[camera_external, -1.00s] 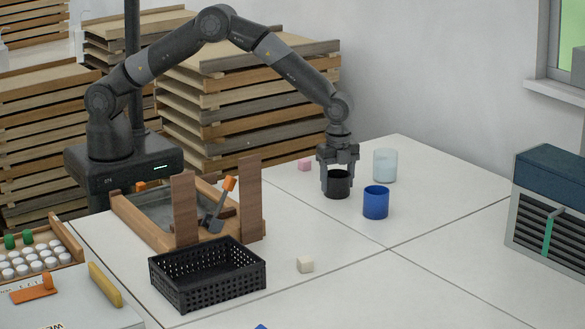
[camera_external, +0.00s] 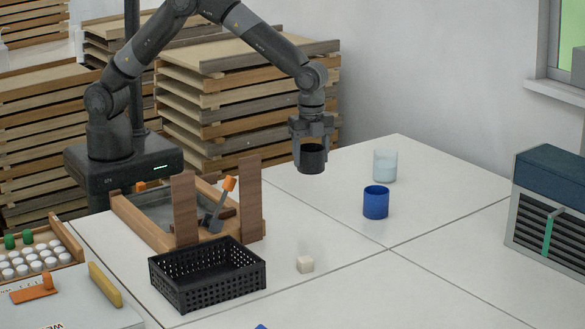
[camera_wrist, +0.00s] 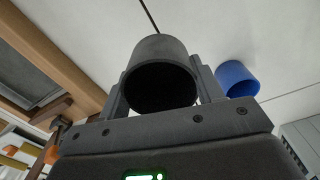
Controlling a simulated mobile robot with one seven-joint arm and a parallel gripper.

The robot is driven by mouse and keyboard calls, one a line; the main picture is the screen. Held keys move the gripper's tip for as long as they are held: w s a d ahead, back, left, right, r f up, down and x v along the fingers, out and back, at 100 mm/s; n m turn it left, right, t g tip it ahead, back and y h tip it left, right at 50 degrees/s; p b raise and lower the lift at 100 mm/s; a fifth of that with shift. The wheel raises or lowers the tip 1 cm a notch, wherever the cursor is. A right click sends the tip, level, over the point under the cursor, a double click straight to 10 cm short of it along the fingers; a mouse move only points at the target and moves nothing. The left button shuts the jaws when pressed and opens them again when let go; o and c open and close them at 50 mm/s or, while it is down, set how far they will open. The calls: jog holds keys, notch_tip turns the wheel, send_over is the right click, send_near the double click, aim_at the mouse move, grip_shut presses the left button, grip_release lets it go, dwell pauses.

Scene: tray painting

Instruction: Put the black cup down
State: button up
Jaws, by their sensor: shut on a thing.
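The black cup (camera_external: 312,158) is held in my gripper (camera_external: 311,142), which is shut on it. The cup looks upright and appears raised above the white table (camera_external: 330,240). In the wrist view the dark mouth of the black cup (camera_wrist: 160,80) sits between the two fingers of my gripper (camera_wrist: 160,92).
A blue cup (camera_external: 376,203) and a clear glass (camera_external: 385,166) stand to the right. A wooden tray frame (camera_external: 145,222) is at left. The table's middle and right front are clear.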

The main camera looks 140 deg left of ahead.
jog(key=s+d+r+m, duration=0.1)
jog(key=s+d+m, duration=0.15)
jog(key=d, duration=1.85)
jog(key=shift+n, duration=0.45)
jog(key=a+f, duration=0.2)
jog(key=a, duration=0.1)
jog(key=a+f, duration=0.2)
jog(key=a, duration=0.2)
jog(key=w+a+f, duration=0.1)
jog(key=a+f, duration=0.1)
jog(key=a, duration=0.1)
jog(key=shift+w+a+f, duration=0.1)
jog(key=shift+a+f, duration=0.45)
jog(key=shift+f, duration=1.85)
jog(key=shift+f, duration=0.2)
jog(key=o, duration=1)
notch_tip(320, 180, up, 12)
jog(key=shift+r, duration=0.25)
